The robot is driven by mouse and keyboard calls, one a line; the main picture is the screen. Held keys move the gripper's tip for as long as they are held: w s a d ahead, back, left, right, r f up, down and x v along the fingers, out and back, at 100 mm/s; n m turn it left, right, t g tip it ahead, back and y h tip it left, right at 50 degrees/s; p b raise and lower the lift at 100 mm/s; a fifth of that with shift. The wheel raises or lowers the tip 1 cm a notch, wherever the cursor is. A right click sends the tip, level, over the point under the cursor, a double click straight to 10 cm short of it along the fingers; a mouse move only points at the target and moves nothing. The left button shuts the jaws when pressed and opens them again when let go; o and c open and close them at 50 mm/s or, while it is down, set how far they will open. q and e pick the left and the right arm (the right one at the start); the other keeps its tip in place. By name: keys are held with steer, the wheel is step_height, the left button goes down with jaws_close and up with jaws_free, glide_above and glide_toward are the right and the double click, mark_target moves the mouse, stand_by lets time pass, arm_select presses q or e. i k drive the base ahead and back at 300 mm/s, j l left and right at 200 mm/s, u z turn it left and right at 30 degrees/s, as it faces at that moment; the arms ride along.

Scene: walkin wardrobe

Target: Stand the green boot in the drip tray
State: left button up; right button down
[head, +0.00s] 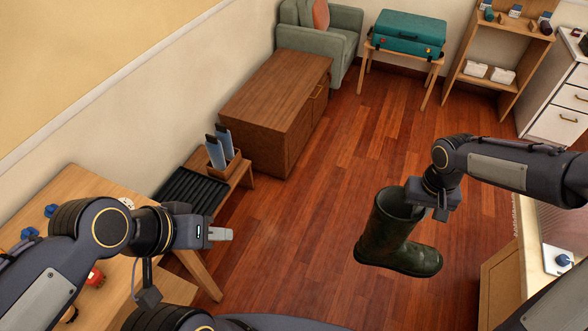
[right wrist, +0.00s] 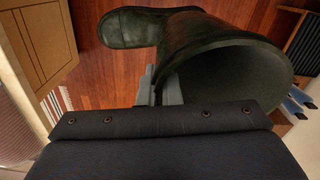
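The green boot (head: 387,238) hangs upright below my right gripper (head: 418,210), above the floor, sole down with its toe toward the right. In the right wrist view the boot (right wrist: 215,50) shows its open top, and the right gripper's fingers (right wrist: 165,88) are shut on the rim of the shaft. The black ribbed drip tray (head: 190,190) lies on a low wooden bench at the left, well apart from the boot. It looks empty; its near end is partly hidden by my left arm. My left gripper (head: 220,234) is empty, its fingers appearing closed together.
A wooden box with blue-grey items (head: 218,155) stands at the tray's far end. A wooden cabinet (head: 275,105) is behind it. A table (head: 75,195) with small objects is at the left, a counter (head: 535,240) at the right. The floor between is clear.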

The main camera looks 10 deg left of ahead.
mark_target(194, 191)
steer(key=i+l, duration=0.1)
steer(key=i, duration=0.4)
steer(key=i+l, duration=0.1)
steer(key=i, duration=0.4)
steer(key=i+u, duration=0.25)
steer(key=u, duration=0.2)
steer(key=i+l+u, duration=0.15)
steer(key=u, duration=0.3)
steer(key=i+l+u, duration=0.25)
steer(key=u, duration=0.2)
steer(key=i+u, duration=0.15)
steer(key=u, duration=0.35)
steer(key=i+l+u, duration=0.15)
steer(key=u, duration=0.3)
steer(key=i+l+u, duration=0.1)
steer(key=l+u, duration=0.15)
steer(key=u, duration=0.25)
steer(key=i+l+u, duration=0.1)
steer(key=u, duration=0.35)
steer(key=i+l+u, duration=0.15)
steer(key=u, duration=0.2)
steer(key=i+l+u, duration=0.1)
steer(key=l+u, duration=0.6)
